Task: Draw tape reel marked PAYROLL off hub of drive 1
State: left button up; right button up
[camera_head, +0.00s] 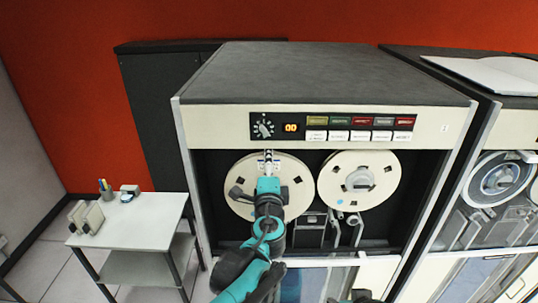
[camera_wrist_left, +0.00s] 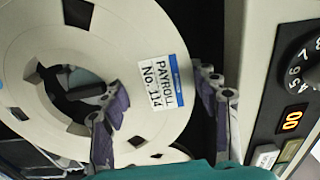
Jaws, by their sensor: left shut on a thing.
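The cream tape reel (camera_head: 300,192) at the left of the drive's front has a label reading PAYROLL No. 114 (camera_wrist_left: 160,84) in the left wrist view. My left gripper (camera_head: 268,160) is shut on this reel at its upper part. In the left wrist view, one finger of the gripper (camera_wrist_left: 160,105) is by the reel's centre opening and the other is outside the rim beside the label. A dark hub (camera_wrist_left: 80,88) shows within the opening. I cannot tell how far the reel stands from the drive. My arm hides the reel's middle in the head view.
A second cream reel (camera_head: 330,185) sits on the right hub, close beside the first. The control panel (camera_head: 333,127) with a lit 00 display is just above. A small white table (camera_head: 140,225) with items stands at the left. Another drive (camera_head: 515,130) is at the right.

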pick_arm(q)
jog(key=shift+s, duration=1.15)
jog(key=s+p, duration=0.3)
jog(key=s, duration=0.8)
dwell(0.6)
